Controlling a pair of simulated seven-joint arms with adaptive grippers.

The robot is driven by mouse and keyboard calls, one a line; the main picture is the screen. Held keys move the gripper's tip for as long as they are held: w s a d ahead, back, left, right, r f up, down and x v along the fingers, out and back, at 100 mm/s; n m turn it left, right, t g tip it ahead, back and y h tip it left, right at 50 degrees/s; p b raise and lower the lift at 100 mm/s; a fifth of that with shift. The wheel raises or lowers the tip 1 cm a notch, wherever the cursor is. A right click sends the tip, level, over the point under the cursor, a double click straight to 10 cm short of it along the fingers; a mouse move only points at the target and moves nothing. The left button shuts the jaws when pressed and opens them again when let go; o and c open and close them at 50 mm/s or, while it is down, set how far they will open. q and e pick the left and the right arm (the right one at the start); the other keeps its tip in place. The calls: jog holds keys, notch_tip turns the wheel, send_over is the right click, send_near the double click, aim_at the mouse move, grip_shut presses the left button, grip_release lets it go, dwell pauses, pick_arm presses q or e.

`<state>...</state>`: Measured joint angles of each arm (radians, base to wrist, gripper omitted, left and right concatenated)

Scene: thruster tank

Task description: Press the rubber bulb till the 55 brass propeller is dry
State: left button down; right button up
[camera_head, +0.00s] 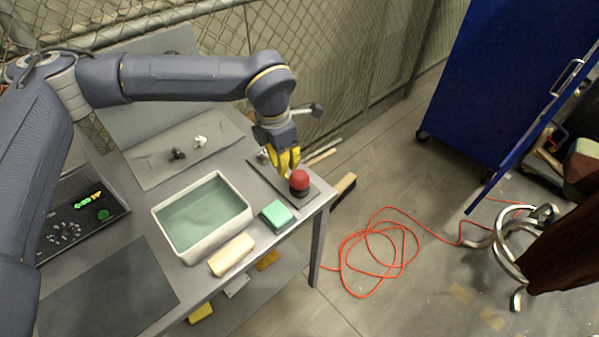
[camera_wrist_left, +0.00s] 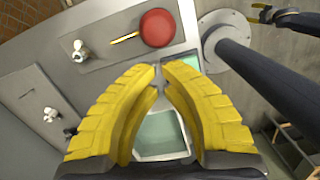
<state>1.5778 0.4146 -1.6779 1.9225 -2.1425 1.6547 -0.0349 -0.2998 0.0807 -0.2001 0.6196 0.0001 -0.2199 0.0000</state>
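The red rubber bulb (camera_head: 299,180) sits on a dark round base near the table's right corner; it also shows in the left wrist view (camera_wrist_left: 158,28). My left gripper (camera_head: 288,165) hangs just behind and above the bulb, its yellow fingers drawn together at the tips with nothing seen between them. Contact with the bulb cannot be told. A brass nozzle (camera_wrist_left: 125,38) points from the bulb toward a small metallic propeller (camera_wrist_left: 80,50). Its number and any wetness are too small to tell. My right gripper seems to show at the wrist view's upper right (camera_wrist_left: 270,13); its fingers are unclear.
A water tank (camera_head: 242,189) stands mid-table, with a green sponge (camera_head: 278,214) and a cream block (camera_head: 232,255) beside it. A dark propeller (camera_head: 177,154) and a white one (camera_head: 200,141) lie on a grey mat (camera_head: 152,176). An orange cable (camera_head: 372,246) lies on the floor.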

pick_arm(q)
notch_tip(320, 180, up, 6)
jog(key=shift+s+a, duration=0.15)
jog(key=shift+a, duration=0.1)
dwell(0.9)
